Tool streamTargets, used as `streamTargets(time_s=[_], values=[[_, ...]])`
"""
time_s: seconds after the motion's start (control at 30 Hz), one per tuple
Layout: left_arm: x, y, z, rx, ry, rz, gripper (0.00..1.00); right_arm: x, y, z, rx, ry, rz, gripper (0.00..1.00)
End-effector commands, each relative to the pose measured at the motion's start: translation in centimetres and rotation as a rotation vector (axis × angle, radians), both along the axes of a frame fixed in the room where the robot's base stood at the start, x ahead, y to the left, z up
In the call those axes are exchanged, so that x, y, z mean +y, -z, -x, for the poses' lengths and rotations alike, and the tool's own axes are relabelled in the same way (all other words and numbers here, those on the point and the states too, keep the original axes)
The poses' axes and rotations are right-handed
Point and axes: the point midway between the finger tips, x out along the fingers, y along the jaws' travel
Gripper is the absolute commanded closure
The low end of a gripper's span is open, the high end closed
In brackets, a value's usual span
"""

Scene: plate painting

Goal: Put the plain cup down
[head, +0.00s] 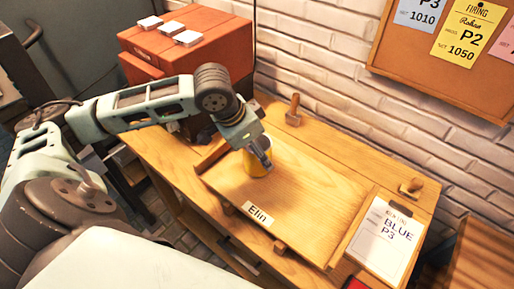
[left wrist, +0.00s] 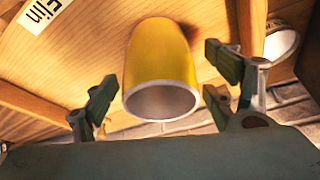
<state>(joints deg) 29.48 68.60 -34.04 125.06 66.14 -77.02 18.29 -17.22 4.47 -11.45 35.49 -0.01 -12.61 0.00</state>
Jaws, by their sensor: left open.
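A plain yellow cup (head: 256,166) with a pale rim stands on the wooden tray (head: 315,205) labelled "Elin", near the tray's left end. The arm partly covers it in the head view. My left gripper (head: 262,153) is at the cup. In the left wrist view, the yellow cup (left wrist: 160,55) sits between the two spread fingers of the open left gripper (left wrist: 162,78), with its open mouth facing the camera. Gaps show between the fingers and the cup. My right gripper is in neither view.
A pale round-rimmed thing (left wrist: 281,44) shows behind the right finger in the left wrist view. Wooden-handled tools (head: 293,112) stand along the back by the brick wall. A red-brown box (head: 190,48) is at the back left.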

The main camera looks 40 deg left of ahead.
Motion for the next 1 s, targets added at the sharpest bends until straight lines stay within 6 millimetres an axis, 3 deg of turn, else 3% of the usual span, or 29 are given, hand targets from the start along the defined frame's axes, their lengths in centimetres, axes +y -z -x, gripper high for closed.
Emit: streamTargets(time_s=[0.23,0.7,1.0], values=[[0.3,-1.5,0.4,-0.003,-0.001,-0.002,0.22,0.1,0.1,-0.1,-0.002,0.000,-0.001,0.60],[1.9,-10.0,3.5,-0.003,-0.002,-0.001,0.22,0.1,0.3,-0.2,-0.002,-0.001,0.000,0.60],[2.1,-11.3,4.1,0.000,0.000,0.000,0.22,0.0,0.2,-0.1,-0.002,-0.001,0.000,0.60]])
